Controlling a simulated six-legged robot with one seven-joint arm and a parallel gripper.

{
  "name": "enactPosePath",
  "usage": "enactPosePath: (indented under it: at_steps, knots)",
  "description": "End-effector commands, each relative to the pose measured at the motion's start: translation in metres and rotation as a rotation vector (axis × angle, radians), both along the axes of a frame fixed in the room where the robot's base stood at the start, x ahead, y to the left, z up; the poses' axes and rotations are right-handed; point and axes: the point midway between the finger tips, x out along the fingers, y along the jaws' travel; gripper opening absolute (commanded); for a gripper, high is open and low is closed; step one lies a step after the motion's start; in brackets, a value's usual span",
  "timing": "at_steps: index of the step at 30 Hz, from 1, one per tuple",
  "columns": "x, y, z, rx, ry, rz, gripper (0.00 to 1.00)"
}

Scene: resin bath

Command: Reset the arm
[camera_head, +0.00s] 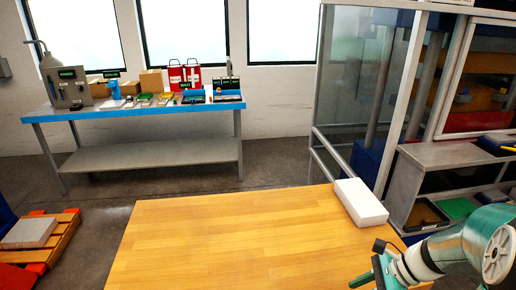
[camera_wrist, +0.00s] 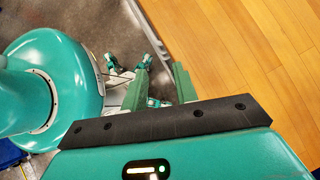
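My arm (camera_head: 470,248) shows at the lower right of the head view, over the right edge of the wooden table (camera_head: 240,240). In the wrist view, my gripper (camera_wrist: 160,86) has its two green fingers apart, with nothing held between them. Behind the fingers I see parts of my own teal body and the floor. The wooden table (camera_wrist: 240,60) lies to the right of the fingers. In the head view the fingers are only partly visible, near the bottom edge.
A white block (camera_head: 360,203) lies at the table's far right corner, near my arm. A glass-walled cabinet (camera_head: 350,90) and grey shelves (camera_head: 430,165) stand to the right. A blue-topped bench (camera_head: 150,110) with several items stands at the back. The tabletop's middle is clear.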

Motion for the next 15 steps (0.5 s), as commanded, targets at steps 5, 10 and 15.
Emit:
enactPosePath:
  at_steps: [5,10,15]
  knots:
    - [-0.011,0.038,0.037,-0.25,-0.167,0.364,0.29]
    - [-0.025,0.065,0.068,-0.47,-0.332,0.7,0.29]
    - [-0.041,0.088,0.1,-0.685,-0.505,1.029,0.29]
